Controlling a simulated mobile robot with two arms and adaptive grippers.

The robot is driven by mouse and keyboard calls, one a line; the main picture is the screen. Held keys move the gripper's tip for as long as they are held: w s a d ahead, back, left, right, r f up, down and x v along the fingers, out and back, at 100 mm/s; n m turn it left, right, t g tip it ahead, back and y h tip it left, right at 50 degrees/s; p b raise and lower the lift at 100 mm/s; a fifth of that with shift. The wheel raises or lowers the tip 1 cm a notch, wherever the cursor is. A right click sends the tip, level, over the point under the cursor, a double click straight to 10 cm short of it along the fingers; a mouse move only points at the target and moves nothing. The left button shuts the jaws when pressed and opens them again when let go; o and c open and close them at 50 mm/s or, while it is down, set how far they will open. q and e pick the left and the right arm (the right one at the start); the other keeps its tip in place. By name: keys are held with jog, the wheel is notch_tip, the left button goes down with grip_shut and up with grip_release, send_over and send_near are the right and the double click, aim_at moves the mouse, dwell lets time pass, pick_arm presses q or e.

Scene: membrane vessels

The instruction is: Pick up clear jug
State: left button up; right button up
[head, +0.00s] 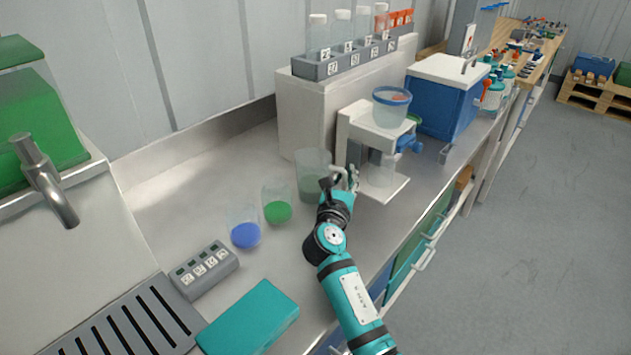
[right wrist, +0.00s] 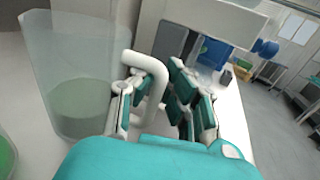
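The clear jug (head: 313,170) stands upright on the steel counter, a see-through vessel with grey-green contents low inside. In the right wrist view the jug (right wrist: 75,60) fills the left side, with its white handle (right wrist: 157,82) toward me. My right gripper (head: 342,183) is at the jug's handle side. In the right wrist view its fingers (right wrist: 155,100) are apart, one on each side of the handle, with a gap showing beside the right finger. The left gripper is not in view.
Cups with green (head: 278,210) and blue (head: 245,234) contents stand left of the jug. A white stand (head: 385,125) holding a blue-rimmed vessel (head: 392,104) is close on the right. A teal box (head: 248,318) and a grey button block (head: 204,270) lie nearer.

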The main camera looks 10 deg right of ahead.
jog(key=shift+r, duration=0.1)
grip_shut()
jog(key=shift+r, duration=0.5)
jog(key=r, duration=0.1)
jog(key=r+p, duration=0.1)
jog(key=shift+s+d+r, duration=0.2)
jog(key=shift+r, duration=0.1)
jog(key=s+d+r+p, duration=0.1)
jog(key=s+d, duration=0.8)
jog(key=s, duration=0.3)
jog(key=shift+s+r, duration=0.15)
jog(key=shift+s, duration=0.05)
jog(key=shift+d, duration=0.1)
